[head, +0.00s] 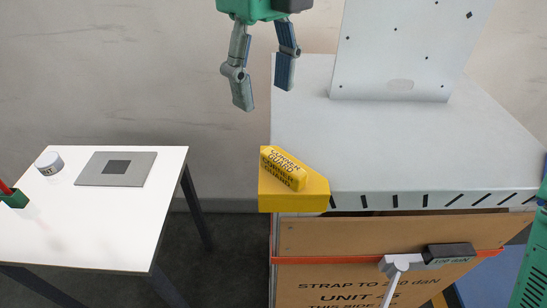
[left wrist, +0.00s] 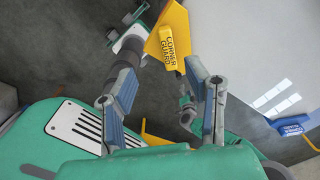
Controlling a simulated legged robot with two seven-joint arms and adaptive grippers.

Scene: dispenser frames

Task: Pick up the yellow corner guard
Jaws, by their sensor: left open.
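The yellow corner guard (head: 290,185) sits on the front left corner of a large pale box (head: 400,140). Its raised block carries dark lettering reading CORNER GUARD. My left gripper (head: 264,98) hangs open and empty above and slightly left of the guard in the head view, apart from it, fingers pointing down. In the left wrist view the guard (left wrist: 172,45) lies at the top, beyond the open fingers. No right gripper shows.
A tilted white panel (head: 405,55) stands on the pale box. Below, an orange strap with a tensioner (head: 395,265) crosses a brown carton (head: 350,290). A white table (head: 100,215) at left holds a grey plate (head: 115,168) and a small round tin (head: 49,163). A blue guard (left wrist: 290,125) shows at right in the wrist view.

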